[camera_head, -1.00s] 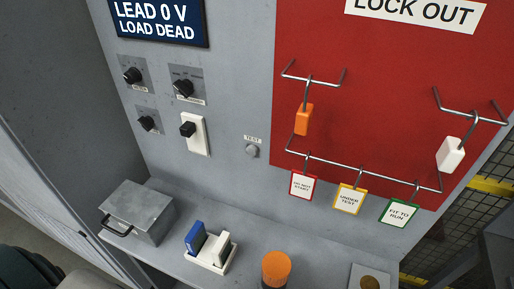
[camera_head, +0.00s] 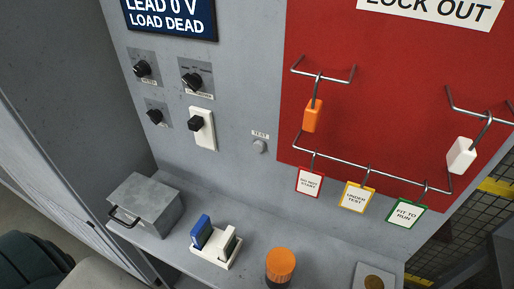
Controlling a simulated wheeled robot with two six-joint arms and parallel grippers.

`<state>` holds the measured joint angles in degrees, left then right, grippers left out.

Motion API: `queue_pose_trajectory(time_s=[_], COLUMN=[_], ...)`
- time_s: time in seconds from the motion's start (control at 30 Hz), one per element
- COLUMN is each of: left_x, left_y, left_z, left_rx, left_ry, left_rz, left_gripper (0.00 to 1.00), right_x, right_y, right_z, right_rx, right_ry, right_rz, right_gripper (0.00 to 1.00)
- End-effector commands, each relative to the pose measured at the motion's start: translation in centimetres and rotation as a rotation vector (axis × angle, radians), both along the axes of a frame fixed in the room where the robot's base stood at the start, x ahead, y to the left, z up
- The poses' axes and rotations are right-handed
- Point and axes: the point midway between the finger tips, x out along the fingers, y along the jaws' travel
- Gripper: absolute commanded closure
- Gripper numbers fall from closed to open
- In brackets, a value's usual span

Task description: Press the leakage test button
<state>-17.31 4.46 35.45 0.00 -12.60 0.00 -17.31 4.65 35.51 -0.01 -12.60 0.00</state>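The test button (camera_head: 259,146) is a small round grey button on the grey panel, under a small white label reading TEST (camera_head: 260,134). It sits just left of the red lock-out board. Nothing covers it. Neither of my grippers shows in the head view, so I cannot see where they are relative to the button.
Black knobs (camera_head: 192,82) and a white-plated switch (camera_head: 202,128) are left of the button. The red board (camera_head: 400,100) carries padlocks and tags on wire racks. Below, the shelf (camera_head: 180,241) holds a metal box (camera_head: 146,205), a white holder (camera_head: 217,257) and an orange-topped cylinder (camera_head: 281,266).

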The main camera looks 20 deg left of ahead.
Motion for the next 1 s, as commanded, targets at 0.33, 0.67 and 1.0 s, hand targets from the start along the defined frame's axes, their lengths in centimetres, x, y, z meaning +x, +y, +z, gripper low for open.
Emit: queue_pose_trajectory(time_s=[0.33, 0.67, 1.0], left_x=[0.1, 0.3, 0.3], left_y=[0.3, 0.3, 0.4], left_z=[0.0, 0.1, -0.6], left_rx=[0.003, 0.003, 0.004], left_ry=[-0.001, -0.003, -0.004], left_rz=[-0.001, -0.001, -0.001], left_gripper=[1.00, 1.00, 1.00], right_x=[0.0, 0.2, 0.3], right_y=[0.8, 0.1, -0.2], right_z=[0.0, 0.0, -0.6], right_rx=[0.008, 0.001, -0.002], right_ry=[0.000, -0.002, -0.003], right_rz=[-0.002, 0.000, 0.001], right_gripper=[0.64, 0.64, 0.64])
